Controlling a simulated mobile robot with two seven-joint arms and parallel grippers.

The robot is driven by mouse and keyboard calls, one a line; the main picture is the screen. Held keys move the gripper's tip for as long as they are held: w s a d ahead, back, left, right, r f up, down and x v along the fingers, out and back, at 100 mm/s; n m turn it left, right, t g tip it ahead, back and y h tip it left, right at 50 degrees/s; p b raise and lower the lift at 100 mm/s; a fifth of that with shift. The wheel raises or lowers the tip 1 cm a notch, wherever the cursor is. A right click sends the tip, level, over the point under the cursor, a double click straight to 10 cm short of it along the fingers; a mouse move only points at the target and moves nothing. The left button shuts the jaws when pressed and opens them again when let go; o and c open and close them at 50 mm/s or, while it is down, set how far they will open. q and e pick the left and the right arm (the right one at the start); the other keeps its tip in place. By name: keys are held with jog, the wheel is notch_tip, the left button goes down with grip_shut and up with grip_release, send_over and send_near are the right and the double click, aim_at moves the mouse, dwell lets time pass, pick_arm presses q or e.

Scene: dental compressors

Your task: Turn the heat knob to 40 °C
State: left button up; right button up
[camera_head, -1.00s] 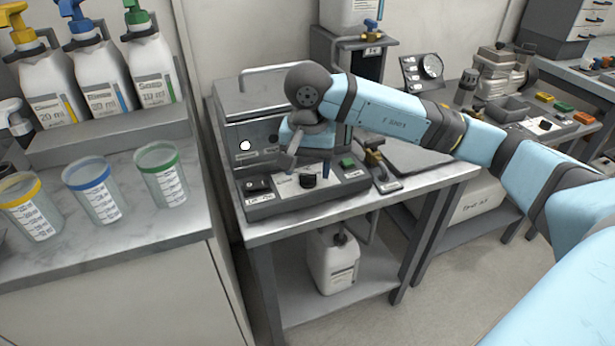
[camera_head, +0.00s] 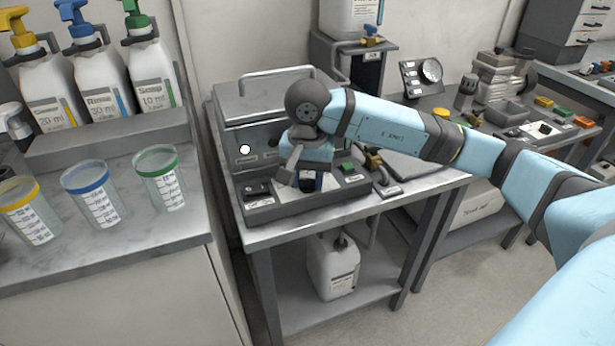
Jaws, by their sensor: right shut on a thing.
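The heat knob (camera_head: 308,184) is a small dark knob on the white panel at the front of a grey bench unit (camera_head: 262,212). It is mostly hidden by my right gripper (camera_head: 306,180), which points down over it with its fingers shut around it. The knob's pointer and the scale marks are too small and covered to read. My left gripper is not in view.
A black switch (camera_head: 258,188) is left of the knob and a green button (camera_head: 347,168) is right of it. Cups and pump bottles fill the left counter. A white canister (camera_head: 334,266) sits on the shelf below.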

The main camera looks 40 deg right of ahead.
jog(key=m, duration=0.3)
jog(key=shift+w+m, duration=0.1)
jog(key=shift+m, duration=0.3)
jog(key=m, duration=0.3)
jog(key=shift+m, duration=0.3)
jog(key=m, duration=0.2)
jog(key=shift+w+m, duration=0.15)
jog(key=shift+m, duration=0.25)
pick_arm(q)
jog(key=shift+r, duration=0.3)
pick_arm(e)
jog(key=shift+m, duration=0.6)
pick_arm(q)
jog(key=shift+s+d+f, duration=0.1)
pick_arm(e)
jog(key=shift+m, duration=0.3)
jog(key=o, duration=0.9)
